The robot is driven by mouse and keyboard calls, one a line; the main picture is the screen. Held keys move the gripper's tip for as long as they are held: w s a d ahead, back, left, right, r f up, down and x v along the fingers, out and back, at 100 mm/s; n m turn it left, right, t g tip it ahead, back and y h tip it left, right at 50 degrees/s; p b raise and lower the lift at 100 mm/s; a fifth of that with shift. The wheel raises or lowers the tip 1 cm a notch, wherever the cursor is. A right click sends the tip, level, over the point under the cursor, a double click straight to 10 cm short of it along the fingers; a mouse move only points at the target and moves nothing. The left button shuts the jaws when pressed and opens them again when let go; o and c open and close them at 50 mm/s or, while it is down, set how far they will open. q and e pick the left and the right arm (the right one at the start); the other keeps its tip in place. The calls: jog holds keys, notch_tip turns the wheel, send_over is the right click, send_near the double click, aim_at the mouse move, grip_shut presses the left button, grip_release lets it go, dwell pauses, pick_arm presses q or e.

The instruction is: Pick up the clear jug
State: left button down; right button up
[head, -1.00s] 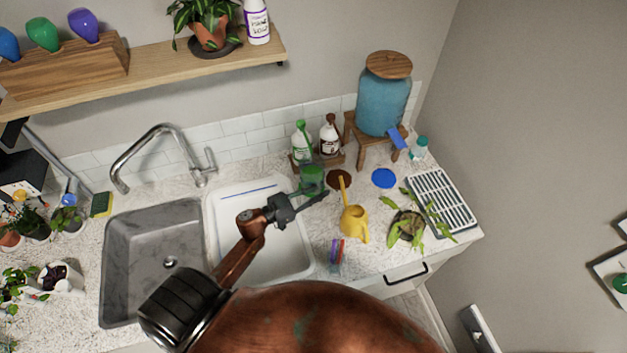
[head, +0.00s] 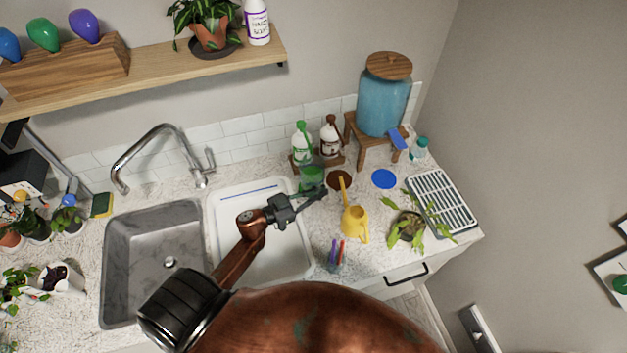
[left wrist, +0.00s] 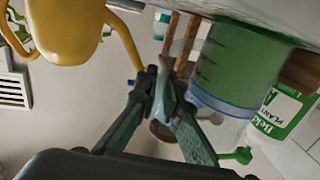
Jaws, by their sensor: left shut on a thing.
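The clear jug (head: 312,177) holds green liquid and stands out near the back of the counter, right of the white basin. It is large in the left wrist view (left wrist: 237,62), with its green contents and clear wall. My left gripper (head: 318,192) is at the jug's near side. In the left wrist view its fingers (left wrist: 163,92) are closed together on the jug's handle, which they mostly hide. I cannot tell clearly whether the jug's base is off the counter. My right gripper is not in view.
A yellow watering can (head: 355,223) stands just right of my left gripper. Two bottles, one with a green label (head: 302,143), one brown-topped (head: 330,136), stand close behind the jug. A brown disc (head: 339,181), blue disc (head: 383,179) and potted plant (head: 405,229) are to the right.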

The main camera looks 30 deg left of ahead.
aim_at(319, 187)
pick_arm(q)
jog(key=shift+r, duration=0.1)
jog(key=shift+r, duration=0.8)
notch_tip(319, 187, up, 2)
jog(key=shift+r, duration=0.1)
jog(key=b+v, duration=0.1)
jog(key=v, duration=1.7)
jog(key=shift+w+d, duration=0.1)
jog(key=shift+d, duration=0.05)
